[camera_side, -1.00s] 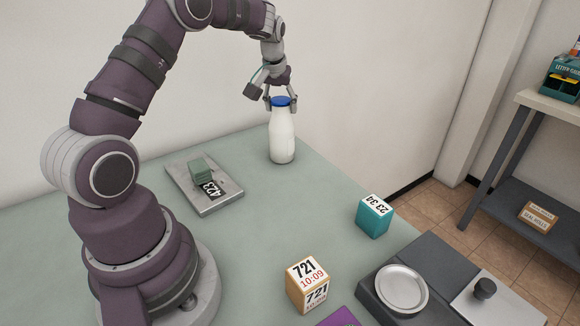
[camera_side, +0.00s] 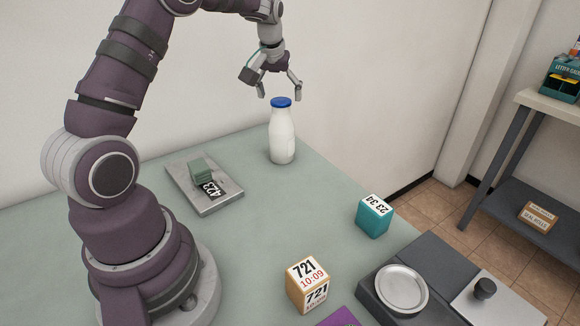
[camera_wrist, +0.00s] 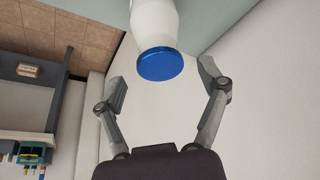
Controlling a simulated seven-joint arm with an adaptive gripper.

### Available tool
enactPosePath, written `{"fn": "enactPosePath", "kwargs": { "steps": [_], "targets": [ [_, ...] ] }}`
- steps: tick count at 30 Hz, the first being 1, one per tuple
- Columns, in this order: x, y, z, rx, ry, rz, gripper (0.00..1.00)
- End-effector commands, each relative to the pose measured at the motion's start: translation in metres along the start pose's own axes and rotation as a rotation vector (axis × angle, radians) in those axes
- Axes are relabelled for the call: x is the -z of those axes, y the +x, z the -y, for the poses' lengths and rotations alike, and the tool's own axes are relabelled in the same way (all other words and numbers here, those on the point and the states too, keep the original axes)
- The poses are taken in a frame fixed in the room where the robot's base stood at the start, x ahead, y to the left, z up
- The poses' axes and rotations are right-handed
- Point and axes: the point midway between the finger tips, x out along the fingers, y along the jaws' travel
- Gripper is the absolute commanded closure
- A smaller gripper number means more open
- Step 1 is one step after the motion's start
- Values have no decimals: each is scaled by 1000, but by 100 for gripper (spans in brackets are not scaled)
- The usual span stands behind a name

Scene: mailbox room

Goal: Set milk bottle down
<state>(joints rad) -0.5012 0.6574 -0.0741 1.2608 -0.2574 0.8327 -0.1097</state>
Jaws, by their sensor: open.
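The white milk bottle (camera_side: 282,138) with a blue cap stands upright on the green table (camera_side: 270,235) near its far edge. My gripper (camera_side: 279,93) is open and empty just above the cap, apart from the bottle. In the wrist view the bottle's blue cap (camera_wrist: 160,64) shows between and beyond the spread fingers of my gripper (camera_wrist: 163,80), and the bottle's lower part is cut off by the top of the picture.
A teal cube (camera_side: 375,215) and a wood-edged 721 cube (camera_side: 308,284) stand nearer the front. A scale with a round pan (camera_side: 401,288) is at front right. The wall is close behind the bottle.

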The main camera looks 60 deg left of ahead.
Motion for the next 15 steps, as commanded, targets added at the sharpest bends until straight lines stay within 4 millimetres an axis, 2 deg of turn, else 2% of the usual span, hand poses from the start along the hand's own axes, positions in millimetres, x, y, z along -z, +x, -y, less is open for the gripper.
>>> {"fn": "enactPosePath", "kwargs": {
  "steps": [1, 6, 12, 15],
  "targets": [
    [2, -15, -1, -2, 1, -7, 26],
    [1, -59, 0, -2, 0, -6, 26],
    [0, -85, -1, -2, 3, -3, 26],
    [-11, -100, -7, -21, 51, -9, 26]
  ]
}}
